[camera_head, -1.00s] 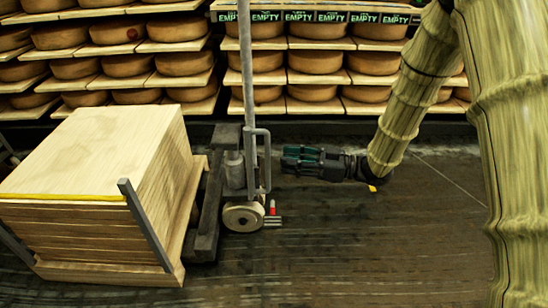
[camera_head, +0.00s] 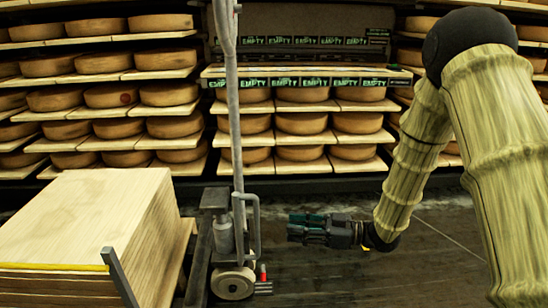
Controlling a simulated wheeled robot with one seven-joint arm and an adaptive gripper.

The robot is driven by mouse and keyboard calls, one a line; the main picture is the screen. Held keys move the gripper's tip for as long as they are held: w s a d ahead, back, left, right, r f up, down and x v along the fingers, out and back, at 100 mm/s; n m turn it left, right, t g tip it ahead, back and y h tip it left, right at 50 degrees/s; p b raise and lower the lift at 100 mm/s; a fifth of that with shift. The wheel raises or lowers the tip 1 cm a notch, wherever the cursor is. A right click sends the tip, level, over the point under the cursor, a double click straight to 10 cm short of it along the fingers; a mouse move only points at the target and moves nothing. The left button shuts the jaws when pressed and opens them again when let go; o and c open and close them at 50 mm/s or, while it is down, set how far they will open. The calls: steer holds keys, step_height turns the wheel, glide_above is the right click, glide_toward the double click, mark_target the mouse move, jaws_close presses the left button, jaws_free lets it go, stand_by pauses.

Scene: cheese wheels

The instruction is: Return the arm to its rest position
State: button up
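My arm (camera_head: 409,178) comes in from the right of the head view, bent at a dark elbow joint, its forearm hanging down. My gripper (camera_head: 296,229) is at the forearm's lower end, pointing left over the dark floor. It is dark and seen from the side, too small to tell whether its fingers are open or shut. I see no cheese in it. It is a little to the right of the pallet truck's post.
A pallet truck (camera_head: 222,240) with an upright post stands left of the gripper. Stacked wooden boards (camera_head: 80,225) are at the lower left. Shelves of cheese wheels (camera_head: 302,123) with "EMPTY" labels (camera_head: 306,82) line the back. Floor (camera_head: 350,275) below the gripper is clear.

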steer(key=s+d+f+m+t+h+p, duration=0.1)
steer(key=s+d+f+m+h, duration=0.15)
steer(key=f, duration=0.55)
steer(key=s+d+f+m+t+h+p, duration=0.1)
steer(key=s+f+m+h, duration=0.25)
steer(key=f, duration=0.45)
steer(key=s+d+f+m+t+h+p, duration=0.15)
steer(key=f+m+h, duration=0.25)
steer(key=f, duration=0.4)
steer(key=s+d+f+m+g+h, duration=0.2)
steer(key=s+d+f+g, duration=0.15)
steer(key=s, duration=0.65)
steer(key=s+d+f+m+g+h+p, duration=0.1)
steer(key=s+d+f+m+g+h, duration=0.2)
steer(key=s, duration=0.7)
steer(key=s+d+f+m+g+h, duration=0.15)
steer(key=s+f, duration=0.25)
steer(key=s, duration=0.6)
step_height(320, 180, up, 38)
steer(key=p, duration=3.8)
steer(key=shift+w+n+h, duration=0.3)
steer(key=shift+n+h, duration=0.05)
steer(key=shift+h, duration=0.1)
steer(key=shift+a+t, duration=0.1)
steer(key=shift+t, duration=0.15)
